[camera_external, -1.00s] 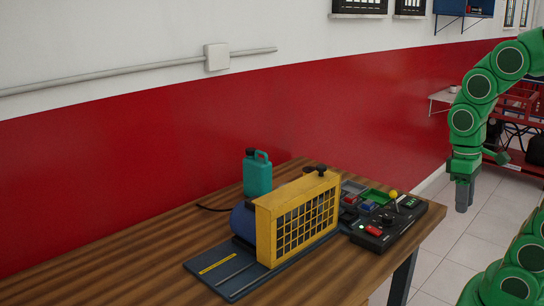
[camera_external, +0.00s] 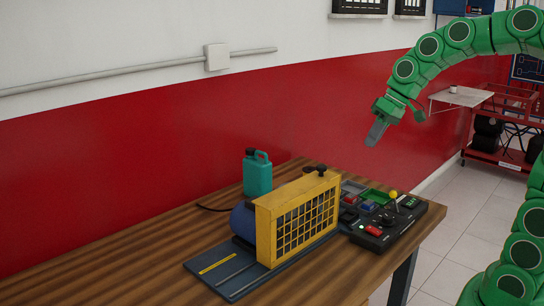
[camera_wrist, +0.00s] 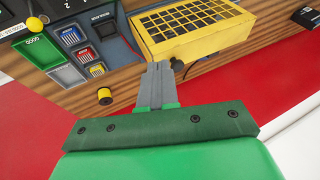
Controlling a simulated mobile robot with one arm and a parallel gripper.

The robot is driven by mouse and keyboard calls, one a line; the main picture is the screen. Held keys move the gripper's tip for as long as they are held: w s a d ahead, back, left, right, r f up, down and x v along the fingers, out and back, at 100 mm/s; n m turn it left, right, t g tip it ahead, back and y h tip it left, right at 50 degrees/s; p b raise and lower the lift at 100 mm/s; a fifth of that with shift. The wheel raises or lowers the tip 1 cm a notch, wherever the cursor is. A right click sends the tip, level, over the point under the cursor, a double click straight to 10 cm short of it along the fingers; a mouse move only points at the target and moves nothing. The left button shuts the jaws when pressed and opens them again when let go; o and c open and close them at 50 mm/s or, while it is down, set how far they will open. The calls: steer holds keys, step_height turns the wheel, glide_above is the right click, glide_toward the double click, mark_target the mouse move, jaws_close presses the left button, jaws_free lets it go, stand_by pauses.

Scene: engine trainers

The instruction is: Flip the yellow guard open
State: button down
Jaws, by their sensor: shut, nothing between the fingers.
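The yellow guard (camera_external: 300,217) is a gridded panel standing upright in front of a blue rounded body (camera_external: 244,222) on a dark base plate (camera_external: 235,277) on the table. The guard's lower side is hidden in the wrist view.
A control panel (camera_external: 385,222) with a yellow-knobbed lever (camera_external: 393,195) and several buttons sits right of the guard. A teal canister (camera_external: 257,174) stands behind it. The red and white wall backs the wooden table (camera_external: 150,245), whose left part is clear.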

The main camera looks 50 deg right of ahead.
steer(key=w+d+r+m+t, duration=0.1)
steer(key=w+d, duration=0.3)
steer(key=w, duration=0.1)
steer(key=shift+w, duration=0.2)
steer(key=shift+w+a+f, duration=0.8)
steer(key=shift+a+f, duration=0.5)
steer(key=shift+f, duration=0.15)
steer(key=shift+w+a+f, duration=0.75)
steer(key=shift+a+f, duration=0.5)
steer(key=shift+f, duration=0.25)
steer(key=shift+w+a+f, duration=0.8)
steer(key=shift+a+f, duration=0.5)
steer(key=shift+f, duration=0.15)
steer(key=a, duration=1.4)
steer(key=shift+a, duration=0.3)
